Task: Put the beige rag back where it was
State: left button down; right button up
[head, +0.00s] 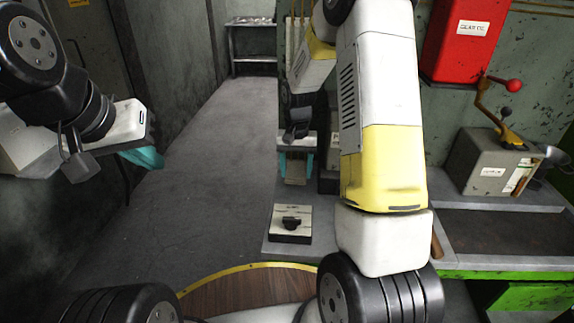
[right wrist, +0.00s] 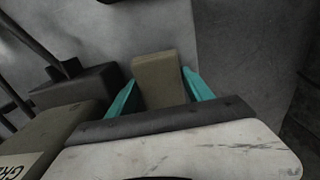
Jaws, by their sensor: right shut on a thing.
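The beige rag (right wrist: 157,79) is a folded, blocky piece between the two teal fingers of my right gripper (right wrist: 160,88) in the right wrist view. The fingers are shut on its sides. In the head view the rag (head: 296,173) hangs below my right gripper (head: 296,163), beyond the small switch box and near the bench's left edge. I cannot tell whether the rag touches a surface. My left gripper (head: 142,157) is at the left of the head view, over the floor and away from the bench. Its teal fingers are partly hidden, so its opening is unclear.
A switch box (head: 290,224) with a black knob lies on the bench's left part. A grey box (head: 491,165) with a lever and a red cabinet (head: 462,38) are at right. A metal shelf (head: 252,60) stands far back. My right arm hides part of the bench.

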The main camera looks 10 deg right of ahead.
aim_at(296, 169)
jog(key=shift+f, duration=1.65)
jog(key=shift+f, duration=0.15)
jog(key=o, duration=1.3)
notch_tip(296, 169, up, 12)
jog(key=shift+r, duration=0.15)
jog(key=s+r+n+t+y, duration=0.1)
jog(key=s+r+t, duration=0.2)
jog(key=s+r, duration=0.7)
jog(key=s+r+n+t, duration=0.1)
jog(key=s+r, duration=0.1)
jog(key=s, duration=0.2)
jog(key=s+a+r+n+t, duration=0.1)
jog(key=s+r, duration=0.1)
jog(key=s, duration=0.3)
jog(key=s+a+r+t+y, duration=0.1)
jog(key=s+r, duration=0.1)
jog(key=s, duration=0.3)
jog(key=shift+a+n, duration=0.1)
jog(key=shift+n, duration=0.3)
